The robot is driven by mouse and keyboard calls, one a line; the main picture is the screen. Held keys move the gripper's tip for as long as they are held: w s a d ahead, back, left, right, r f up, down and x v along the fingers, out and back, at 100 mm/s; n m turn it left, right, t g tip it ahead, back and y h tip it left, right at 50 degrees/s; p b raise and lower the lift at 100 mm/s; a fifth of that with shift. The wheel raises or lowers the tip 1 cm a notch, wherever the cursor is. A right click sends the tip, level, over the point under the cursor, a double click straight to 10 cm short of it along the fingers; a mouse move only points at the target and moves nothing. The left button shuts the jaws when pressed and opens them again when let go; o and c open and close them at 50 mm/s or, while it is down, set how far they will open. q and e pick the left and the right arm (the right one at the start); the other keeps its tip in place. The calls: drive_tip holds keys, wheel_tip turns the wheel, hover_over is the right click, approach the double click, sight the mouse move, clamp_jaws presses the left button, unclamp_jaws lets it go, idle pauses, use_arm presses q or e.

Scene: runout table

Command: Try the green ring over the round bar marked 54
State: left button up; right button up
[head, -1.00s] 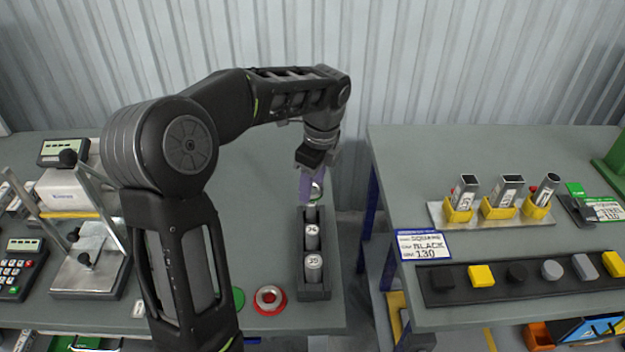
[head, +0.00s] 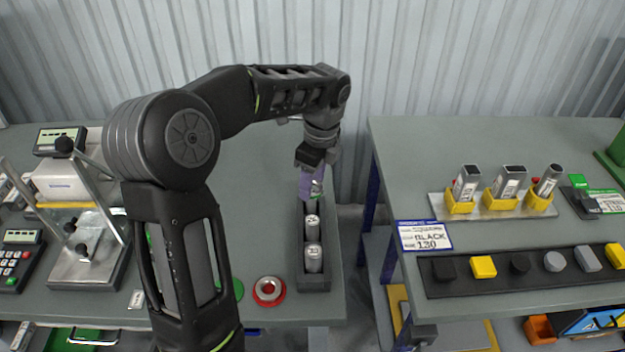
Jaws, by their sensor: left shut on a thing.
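My left gripper (head: 312,192) is at the back end of a dark rack (head: 314,283). It is shut on a small silver piece with a green edge, which looks like the green ring (head: 317,187); the fingers hide most of it. The rack holds silver round bars standing upright: a front bar (head: 313,258) and a middle bar (head: 312,228). Their number labels are too blurred to read surely. The rear slot is largely covered by the gripper, so I cannot tell whether the ring is around a bar there. My right gripper is not in view.
A press stand (head: 85,250) is at left. A gap separates this table from the right table (head: 400,150), which carries several blocks and tubes.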

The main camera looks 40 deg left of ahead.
use_arm(q)
drive_tip(key=shift+f, duration=0.6)
idle(0.7)
drive_tip(key=o, duration=1.6)
drive_tip(key=shift+r, duration=0.1)
drive_tip(key=r, duration=0.5)
drive_tip(key=d+r+b, duration=0.1)
drive_tip(key=r, duration=0.1)
drive_tip(key=shift+r, duration=0.3)
